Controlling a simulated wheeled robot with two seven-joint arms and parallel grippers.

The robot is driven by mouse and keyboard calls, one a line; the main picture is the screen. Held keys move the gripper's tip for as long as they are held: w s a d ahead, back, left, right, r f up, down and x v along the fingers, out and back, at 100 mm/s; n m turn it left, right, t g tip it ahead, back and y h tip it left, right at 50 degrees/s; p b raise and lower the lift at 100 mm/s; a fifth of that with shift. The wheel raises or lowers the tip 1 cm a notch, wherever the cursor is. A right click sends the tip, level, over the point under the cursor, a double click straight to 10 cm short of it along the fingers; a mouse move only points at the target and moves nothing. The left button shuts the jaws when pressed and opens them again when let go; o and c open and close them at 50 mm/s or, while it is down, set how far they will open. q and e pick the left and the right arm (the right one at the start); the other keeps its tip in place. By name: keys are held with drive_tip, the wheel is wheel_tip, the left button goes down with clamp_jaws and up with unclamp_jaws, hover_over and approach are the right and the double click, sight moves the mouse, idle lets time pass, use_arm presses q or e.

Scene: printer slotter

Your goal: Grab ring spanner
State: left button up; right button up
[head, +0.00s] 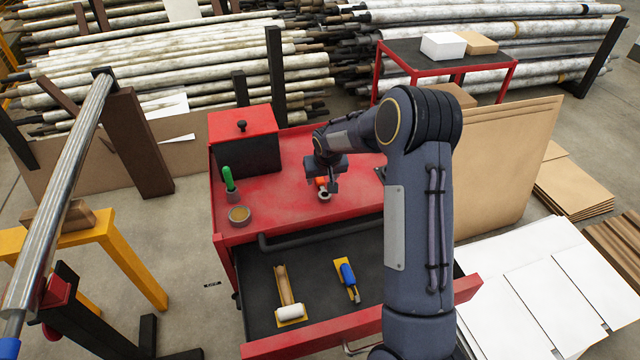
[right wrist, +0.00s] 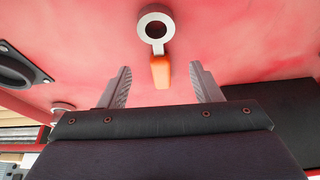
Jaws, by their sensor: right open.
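The ring spanner (head: 324,195) lies on the red top of the tool cart (head: 285,200). It has a grey metal ring and an orange handle. In the right wrist view, the spanner (right wrist: 158,45) shows ring away from me and handle toward me. My right gripper (head: 334,186) is over the cart top beside the spanner and partly covers it in the head view. In the right wrist view, my right gripper (right wrist: 160,80) is open, with one finger on each side of the orange handle and nothing held. My left gripper is not in view.
A green-handled tool (head: 229,180) and a round tin (head: 239,216) stand left on the cart top, near a red-lidded black box (head: 245,150). Below, an open drawer (head: 318,320) holds a white-ended tool (head: 290,312) and a blue-handled tool (head: 348,275).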

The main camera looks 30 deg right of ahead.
sight(321, 185)
drive_tip(key=shift+x, duration=1.5)
drive_tip(key=shift+c, duration=0.5)
drive_tip(key=c, duration=0.9)
drive_tip(key=shift+r, duration=0.1)
drive_tip(key=shift+c, duration=0.5)
drive_tip(key=shift+r, duration=0.1)
